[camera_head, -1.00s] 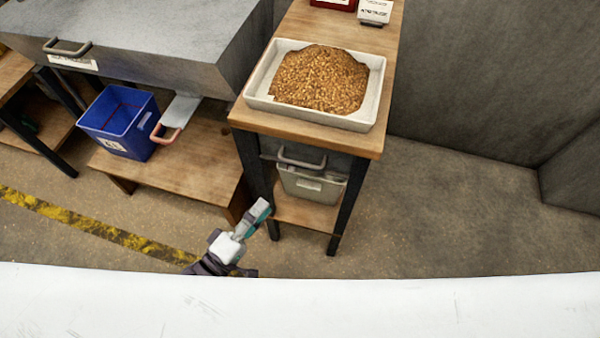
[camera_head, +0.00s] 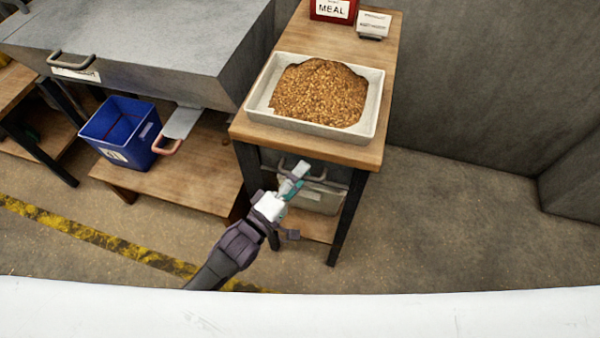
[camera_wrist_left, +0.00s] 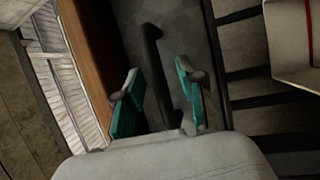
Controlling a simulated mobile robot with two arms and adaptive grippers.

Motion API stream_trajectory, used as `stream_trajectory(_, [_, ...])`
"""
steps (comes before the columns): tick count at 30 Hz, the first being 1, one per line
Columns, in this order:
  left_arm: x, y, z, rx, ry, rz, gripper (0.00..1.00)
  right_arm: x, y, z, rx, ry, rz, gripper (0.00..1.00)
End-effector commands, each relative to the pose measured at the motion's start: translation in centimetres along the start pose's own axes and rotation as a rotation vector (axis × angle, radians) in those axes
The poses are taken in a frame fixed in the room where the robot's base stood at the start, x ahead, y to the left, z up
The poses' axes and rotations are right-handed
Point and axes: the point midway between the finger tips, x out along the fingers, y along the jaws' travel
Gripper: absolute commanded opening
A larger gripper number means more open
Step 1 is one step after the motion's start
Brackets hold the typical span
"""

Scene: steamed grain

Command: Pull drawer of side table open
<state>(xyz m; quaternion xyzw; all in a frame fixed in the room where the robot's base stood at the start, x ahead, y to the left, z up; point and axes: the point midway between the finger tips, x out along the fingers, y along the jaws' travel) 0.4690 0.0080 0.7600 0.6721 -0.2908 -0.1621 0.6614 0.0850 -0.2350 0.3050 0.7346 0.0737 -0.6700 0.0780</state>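The side table (camera_head: 252,135) has a wooden top and dark legs. Its grey drawer (camera_head: 338,173) sits under the top and looks closed; its front also shows in the left wrist view (camera_wrist_left: 182,22). My left gripper (camera_head: 296,176) is in front of the drawer and hides part of the front and handle. In the left wrist view my left gripper (camera_wrist_left: 158,82) is open, and the dark bar handle (camera_wrist_left: 152,50) runs lengthwise between and beyond its teal-padded fingers. I cannot tell whether they touch it. My right gripper is not in view.
A white tray of grain (camera_head: 256,115) stands on the table. A pale bin (camera_head: 320,198) sits on the shelf below the drawer. A blue bin (camera_head: 122,130) rests on a low wooden bench (camera_head: 180,178) at left. The floor right of the table is clear.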

Motion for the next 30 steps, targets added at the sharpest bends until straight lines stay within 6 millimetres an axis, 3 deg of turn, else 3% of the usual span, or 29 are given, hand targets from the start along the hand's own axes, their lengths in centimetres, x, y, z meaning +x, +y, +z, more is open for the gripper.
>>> stream_trajectory(8, [0.09,-0.02,0.01,0.0,0.0,-0.001,0.38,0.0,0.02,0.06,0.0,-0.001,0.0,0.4])
stream_trajectory(15, [0.07,-0.02,0.01,-0.001,0.0,-0.001,0.0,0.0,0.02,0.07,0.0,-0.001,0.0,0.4])
stream_trajectory(30, [-0.44,0.1,0.2,-0.002,0.0,-0.002,0.0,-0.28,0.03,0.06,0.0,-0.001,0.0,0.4])
